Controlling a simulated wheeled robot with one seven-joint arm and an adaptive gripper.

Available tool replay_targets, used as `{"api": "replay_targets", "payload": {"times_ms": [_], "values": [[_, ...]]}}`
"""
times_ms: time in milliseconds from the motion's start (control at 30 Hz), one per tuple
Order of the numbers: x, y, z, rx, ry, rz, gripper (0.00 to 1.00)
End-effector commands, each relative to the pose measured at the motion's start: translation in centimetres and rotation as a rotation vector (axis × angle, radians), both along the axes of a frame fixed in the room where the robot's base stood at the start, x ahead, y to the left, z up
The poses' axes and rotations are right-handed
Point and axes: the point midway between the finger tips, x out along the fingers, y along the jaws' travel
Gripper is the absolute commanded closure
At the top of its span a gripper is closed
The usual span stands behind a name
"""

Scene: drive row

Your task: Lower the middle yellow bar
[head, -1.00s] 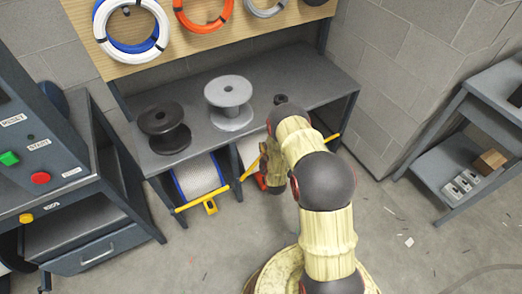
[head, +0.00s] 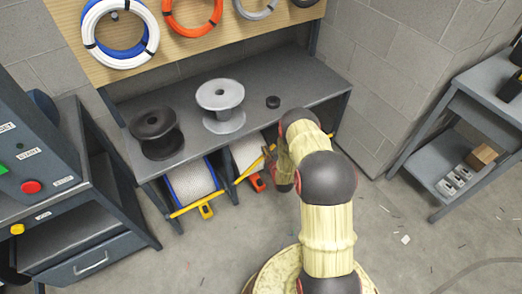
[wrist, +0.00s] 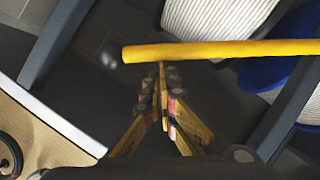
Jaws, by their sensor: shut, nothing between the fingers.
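The middle yellow bar (head: 251,169) slants up to the right in front of a white-wound reel under the bench in the head view. My gripper (head: 272,168) is beside its upper right part, partly hidden by my arm. In the wrist view a yellow bar (wrist: 225,50) runs across the top, its free end at the left. My gripper (wrist: 161,72) is shut and empty there, its tips right at the bar's lower edge near that end. I cannot tell whether they touch. The left yellow bar (head: 190,208) lies lower, across another reel (head: 193,183).
The bench (head: 190,150) carries a black spool (head: 155,132), a grey spool (head: 221,105) and a small black disc (head: 273,102). An orange-red part (head: 257,183) sits low by the gripper. A control cabinet (head: 60,215) stands left, a shelf (head: 440,175) right. Floor between is open.

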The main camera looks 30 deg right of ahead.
Motion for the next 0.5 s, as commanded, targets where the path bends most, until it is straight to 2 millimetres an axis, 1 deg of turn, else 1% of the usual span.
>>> {"api": "replay_targets", "payload": {"times_ms": [33,200,333,500], "values": [[-0.1,-1.1,-1.0,0.038,0.003,-0.006,1.0],[-0.1,-3.8,-4.5,0.195,0.01,-0.006,1.0],[0.0,-5.2,-7.0,0.302,0.013,-0.003,1.0],[0.0,-6.5,-10.0,0.423,0.017,-0.003,1.0]]}}
